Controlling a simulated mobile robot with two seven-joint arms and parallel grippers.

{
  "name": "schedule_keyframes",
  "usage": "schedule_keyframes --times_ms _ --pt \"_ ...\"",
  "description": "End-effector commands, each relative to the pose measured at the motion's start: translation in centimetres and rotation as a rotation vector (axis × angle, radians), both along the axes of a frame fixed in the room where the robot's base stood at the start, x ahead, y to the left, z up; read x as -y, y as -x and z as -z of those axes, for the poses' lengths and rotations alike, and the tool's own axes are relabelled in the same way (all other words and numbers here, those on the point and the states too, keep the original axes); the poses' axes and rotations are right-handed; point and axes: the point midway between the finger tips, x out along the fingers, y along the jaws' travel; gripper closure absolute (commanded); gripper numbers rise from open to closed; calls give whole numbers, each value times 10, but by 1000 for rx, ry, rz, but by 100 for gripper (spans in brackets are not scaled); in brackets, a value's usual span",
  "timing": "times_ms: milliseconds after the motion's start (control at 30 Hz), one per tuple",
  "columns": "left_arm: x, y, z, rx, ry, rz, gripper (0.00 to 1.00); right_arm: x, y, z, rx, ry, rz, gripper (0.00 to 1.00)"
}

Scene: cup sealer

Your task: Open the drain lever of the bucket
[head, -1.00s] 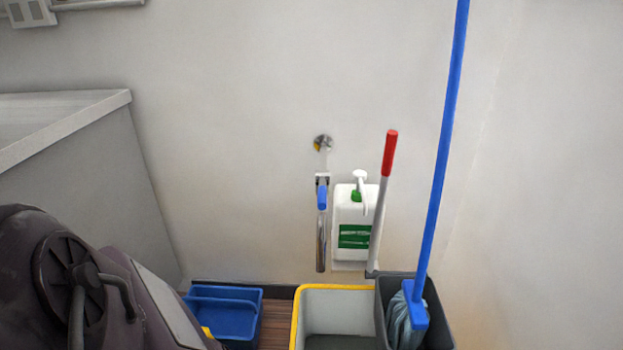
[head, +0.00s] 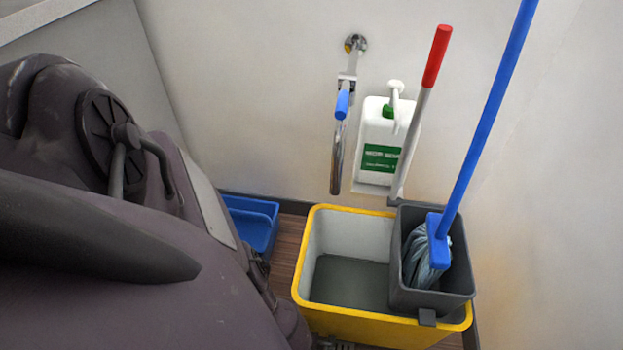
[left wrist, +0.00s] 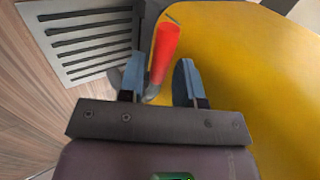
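The yellow bucket (head: 375,325) stands on the floor in the head view, low and right of centre. Its outer wall fills the right of the left wrist view (left wrist: 245,70). The drain lever (left wrist: 165,50), with a red grip, stands beside that wall in the left wrist view. My left gripper (left wrist: 161,72) is open; the red grip shows between its two fingers, closer to the left one. I cannot tell whether they touch. The lever and left gripper are hidden in the head view. My right gripper is not in view.
A metal floor grate (left wrist: 88,42) lies left of the lever. A grey wringer (head: 440,300) with a red-tipped handle (head: 437,55) and a blue mop (head: 485,120) sits on the bucket's right. A tap pipe (head: 337,160), white jug (head: 378,165) and blue tub (head: 250,222) are behind.

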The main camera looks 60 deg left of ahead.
Motion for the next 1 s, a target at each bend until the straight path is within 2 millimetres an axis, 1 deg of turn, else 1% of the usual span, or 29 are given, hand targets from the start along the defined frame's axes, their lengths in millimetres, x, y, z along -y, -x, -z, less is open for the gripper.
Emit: schedule_keyframes --times_ms 233,267,400,467,1000 --pt "0 0 0 1 0 -1 68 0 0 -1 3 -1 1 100" --pt "0 0 0 1 0 -1 70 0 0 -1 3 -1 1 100" --pt "0 0 0 1 0 -1 91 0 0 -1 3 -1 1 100" --pt "0 0 0 0 0 -1 100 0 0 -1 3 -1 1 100" --pt "-2 0 0 0 0 -28 100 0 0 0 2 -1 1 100"
